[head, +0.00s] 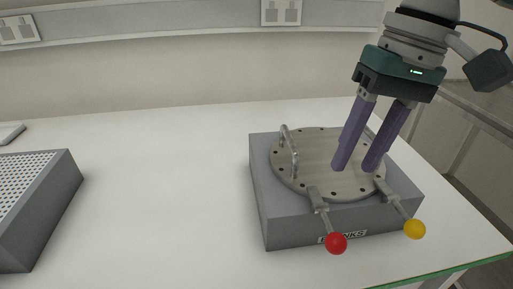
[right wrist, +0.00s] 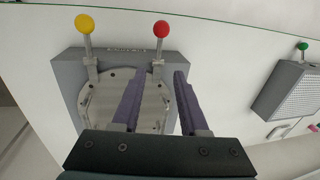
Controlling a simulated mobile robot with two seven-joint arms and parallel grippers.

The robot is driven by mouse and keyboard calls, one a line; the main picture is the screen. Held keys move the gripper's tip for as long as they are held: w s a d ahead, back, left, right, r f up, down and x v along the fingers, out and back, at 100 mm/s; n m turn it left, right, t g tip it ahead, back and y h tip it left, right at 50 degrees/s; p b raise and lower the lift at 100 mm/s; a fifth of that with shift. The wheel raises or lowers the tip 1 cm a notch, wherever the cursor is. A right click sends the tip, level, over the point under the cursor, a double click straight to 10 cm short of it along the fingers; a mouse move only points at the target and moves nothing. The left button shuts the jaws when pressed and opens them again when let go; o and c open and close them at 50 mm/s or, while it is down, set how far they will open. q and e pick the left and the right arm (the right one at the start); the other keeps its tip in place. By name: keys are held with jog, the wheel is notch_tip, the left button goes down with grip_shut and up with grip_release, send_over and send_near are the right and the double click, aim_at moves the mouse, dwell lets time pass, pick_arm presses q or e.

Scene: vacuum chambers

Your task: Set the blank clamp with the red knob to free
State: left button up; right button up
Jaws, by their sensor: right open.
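The clamp with the red knob (head: 336,243) sits at the front edge of a round metal plate (head: 310,160) on a grey block (head: 275,215). Its lever runs from the plate out past the block's front, with the knob partly over the block's label. In the right wrist view the red knob (right wrist: 161,29) stands at the top, its lever (right wrist: 158,50) leading down to the plate. A like clamp with a yellow knob (head: 414,229) is to its right. My right gripper (head: 356,169) is open and empty above the plate, behind the red-knob clamp. My left gripper is out of view.
An upright handle (head: 290,150) is on the plate's left side. A grey box with a perforated top (head: 45,200) stands at the left; the right wrist view shows a green knob (right wrist: 303,46) by it. White table (head: 165,190) between is clear. The table's green edge (head: 440,274) is in front.

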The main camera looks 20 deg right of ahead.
aim_at(326, 216)
notch_tip(326, 216, down, 10)
jog(key=a+b, duration=0.1)
jog(key=shift+w+a, duration=0.3)
jog(key=shift+w, duration=0.05)
jog(key=shift+c, duration=0.3)
grip_shut()
dwell(1.1)
